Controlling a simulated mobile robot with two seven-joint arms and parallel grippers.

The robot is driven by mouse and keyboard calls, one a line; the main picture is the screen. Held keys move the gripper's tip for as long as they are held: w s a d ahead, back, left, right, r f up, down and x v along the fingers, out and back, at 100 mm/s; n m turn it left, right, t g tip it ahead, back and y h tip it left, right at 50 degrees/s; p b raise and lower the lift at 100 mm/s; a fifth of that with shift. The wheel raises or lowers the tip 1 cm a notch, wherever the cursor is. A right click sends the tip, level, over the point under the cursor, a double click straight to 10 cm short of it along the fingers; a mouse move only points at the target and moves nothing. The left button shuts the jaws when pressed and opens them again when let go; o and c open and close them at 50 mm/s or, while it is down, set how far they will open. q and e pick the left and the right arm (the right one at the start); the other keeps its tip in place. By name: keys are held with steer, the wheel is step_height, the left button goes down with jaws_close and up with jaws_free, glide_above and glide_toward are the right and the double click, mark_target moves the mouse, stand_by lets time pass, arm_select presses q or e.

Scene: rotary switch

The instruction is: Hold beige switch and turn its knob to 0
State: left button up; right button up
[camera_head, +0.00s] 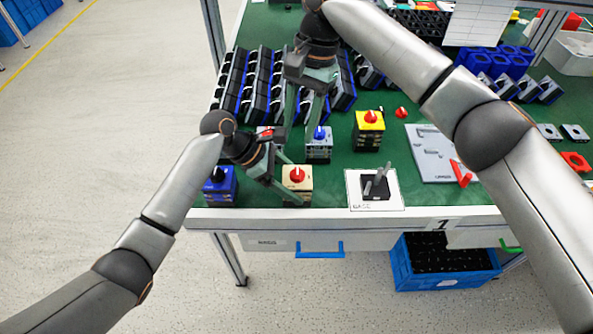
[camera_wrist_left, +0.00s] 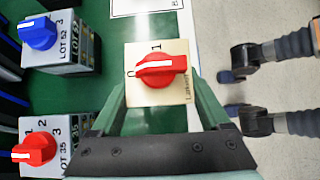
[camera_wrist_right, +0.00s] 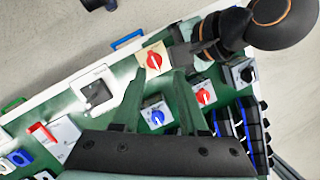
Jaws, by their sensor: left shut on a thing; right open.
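The beige switch (camera_head: 297,187) with a red knob (camera_head: 297,174) stands near the table's front edge. My left gripper (camera_head: 290,191) is shut on its body, one finger on each side. In the left wrist view the beige switch (camera_wrist_left: 147,96) sits between the fingertips. The knob's white mark (camera_wrist_left: 158,71) runs left-right there, with the 0 by its left end and the 1 above. My right gripper (camera_head: 311,116) is open and empty, apart from the switch. In the right wrist view the beige switch (camera_wrist_right: 144,55) shows beyond the open fingertips (camera_wrist_right: 160,74).
Nearby stand a grey switch with a blue knob (camera_head: 319,147), a yellow switch (camera_head: 369,136), a blue switch (camera_head: 220,190) and a partly hidden red-knobbed switch (camera_wrist_right: 204,97). A white base plate with a dark fixture (camera_head: 376,188) lies to the right. Racks fill the back.

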mark_target(298, 169)
steer(key=shift+s+f+m, duration=0.15)
steer(key=shift+s+f, duration=0.05)
steer(key=shift+f, duration=0.3)
steer(key=shift+s+f+m, duration=0.15)
steer(key=shift+f, duration=4.35)
jaws_close()
